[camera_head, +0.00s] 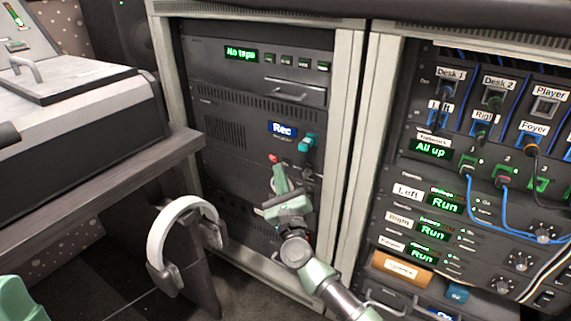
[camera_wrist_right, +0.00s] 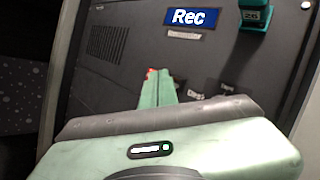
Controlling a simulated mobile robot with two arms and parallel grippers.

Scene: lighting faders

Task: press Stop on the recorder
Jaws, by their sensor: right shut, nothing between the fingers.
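The recorder (camera_head: 230,135) is a dark panel in the left rack, with a blue display reading "Rec" (camera_head: 282,129). The display also shows in the right wrist view (camera_wrist_right: 194,18). Below it is a small red button-like part (camera_head: 273,158). My right gripper (camera_head: 277,168) is shut and empty, its fingertips at or just in front of the red part; I cannot tell whether they touch. In the right wrist view the fingers (camera_wrist_right: 158,85) cover most of that part. Small labels (camera_wrist_right: 195,92) beside the fingers are too blurred to read as Stop. My left gripper is not in view.
A teal block (camera_head: 308,142) marked 26 sticks out of the recorder. Above is a unit reading "No tape" (camera_head: 241,54). White headphones (camera_head: 180,235) hang at the desk edge. The right rack (camera_head: 470,150) has blue cables hanging in front.

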